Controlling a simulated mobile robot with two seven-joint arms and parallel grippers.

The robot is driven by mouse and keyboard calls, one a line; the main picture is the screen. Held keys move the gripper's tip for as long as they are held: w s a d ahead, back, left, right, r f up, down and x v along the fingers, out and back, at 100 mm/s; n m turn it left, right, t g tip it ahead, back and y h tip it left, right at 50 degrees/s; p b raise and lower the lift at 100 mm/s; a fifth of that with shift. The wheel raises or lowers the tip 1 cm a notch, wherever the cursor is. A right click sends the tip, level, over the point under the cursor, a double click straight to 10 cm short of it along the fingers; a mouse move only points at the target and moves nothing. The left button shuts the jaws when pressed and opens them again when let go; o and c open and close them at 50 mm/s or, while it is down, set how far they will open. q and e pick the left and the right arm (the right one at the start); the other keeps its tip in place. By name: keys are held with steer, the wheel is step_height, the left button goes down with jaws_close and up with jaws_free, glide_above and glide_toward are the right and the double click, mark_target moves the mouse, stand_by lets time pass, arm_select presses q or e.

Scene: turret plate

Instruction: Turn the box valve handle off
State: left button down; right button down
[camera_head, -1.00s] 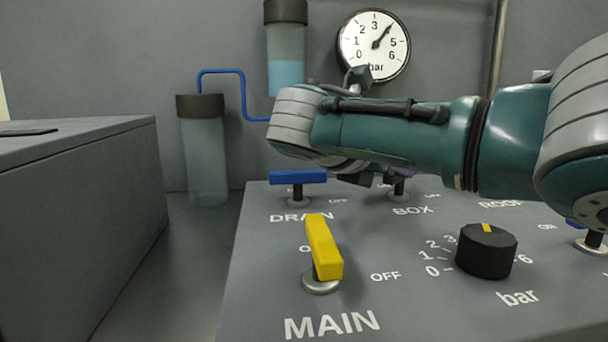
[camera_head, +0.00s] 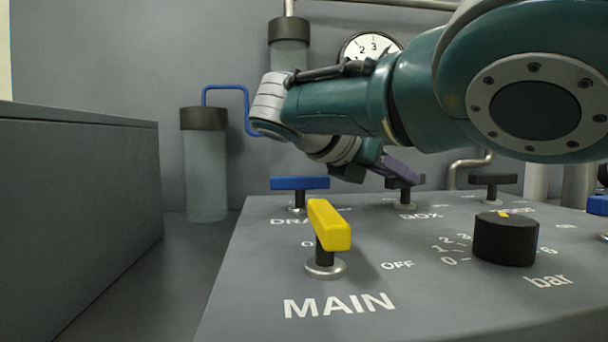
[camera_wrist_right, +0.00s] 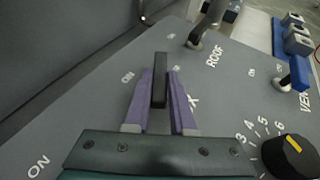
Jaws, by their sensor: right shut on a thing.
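The box valve handle (camera_head: 417,181) is a dark bar on a short post behind the word BOX. In the right wrist view the black handle (camera_wrist_right: 159,82) stands between two purple fingers, lengthwise along them. My right gripper (camera_wrist_right: 161,88) is shut on this handle. An ON label shows left of the handle in the wrist view; the other label is partly covered. My left gripper is not in view.
The yellow MAIN handle (camera_head: 329,225) and blue DRAIN handle (camera_head: 300,183) stand left of BOX. The dark ROOF handle (camera_head: 492,179) stands to the right. A black bar knob (camera_head: 505,240) sits at front right. A gauge (camera_head: 369,46) hangs behind my right arm.

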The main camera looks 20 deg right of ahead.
steer(key=c, duration=0.8)
jaws_free()
steer(key=shift+o, duration=0.2)
steer(key=shift+a+r, duration=0.1)
steer(key=shift+a+r+p, duration=0.2)
steer(key=shift+a+p, duration=0.1)
steer(key=shift+p, duration=0.05)
steer(key=p+v, duration=0.1)
steer(key=v, duration=0.6)
steer(key=shift+s+a+p, duration=0.2)
steer(key=shift+a+p, duration=0.15)
steer(key=shift+s+a+r, duration=0.2)
steer(key=shift+a, duration=0.4)
